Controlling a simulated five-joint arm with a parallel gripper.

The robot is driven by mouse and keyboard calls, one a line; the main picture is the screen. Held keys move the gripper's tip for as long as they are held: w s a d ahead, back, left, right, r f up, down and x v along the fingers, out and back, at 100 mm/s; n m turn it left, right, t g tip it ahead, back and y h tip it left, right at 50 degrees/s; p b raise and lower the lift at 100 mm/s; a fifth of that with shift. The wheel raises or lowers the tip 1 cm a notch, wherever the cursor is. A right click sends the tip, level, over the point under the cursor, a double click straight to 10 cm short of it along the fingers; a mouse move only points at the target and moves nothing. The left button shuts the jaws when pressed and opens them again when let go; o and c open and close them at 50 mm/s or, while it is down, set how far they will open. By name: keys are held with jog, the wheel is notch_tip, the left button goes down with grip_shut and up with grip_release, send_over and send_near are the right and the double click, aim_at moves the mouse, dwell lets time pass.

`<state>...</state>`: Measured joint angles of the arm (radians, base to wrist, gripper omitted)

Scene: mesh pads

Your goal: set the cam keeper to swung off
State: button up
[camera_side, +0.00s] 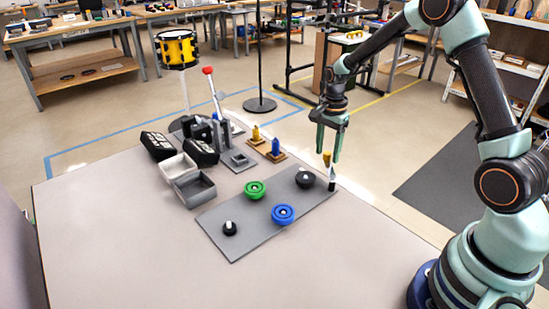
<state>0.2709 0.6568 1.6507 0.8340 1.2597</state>
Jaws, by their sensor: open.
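I cannot tell for certain which part is the cam keeper. A grey panel (250,222) on the table carries a green wheel (256,191), a blue wheel (283,215), a dark round knob (305,180) and a small black knob (230,229) with a light top. A lever with a red end (208,71) stands tilted by a dark grey upright fixture farther back. My gripper (329,158) points down with its fingers apart, above the panel's far right corner. A small upright piece (331,180), yellow, white and black, is just below the fingertips; whether they touch it is unclear.
Two grey open bins (194,188) and dark boxes (157,145) stand at the table's back left. A yellow peg (256,135) and a blue peg (275,147) stand on small bases behind the panel. The table's front left is clear.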

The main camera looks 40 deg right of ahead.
notch_tip(320, 180, up, 12)
dwell(0.5)
jog(key=s+a+r+n+t, duration=0.2)
jog(key=s+a+r+n, duration=0.1)
jog(key=s+a+n, duration=0.3)
jog(key=s+a+r+n+t, duration=0.3)
jog(key=s+a+n, duration=0.3)
jog(key=s+n, duration=0.3)
jog(key=r+n, duration=0.1)
jog(key=n, duration=0.1)
jog(key=shift+s+r+n+t, duration=0.25)
jog(key=shift+n+t, duration=0.05)
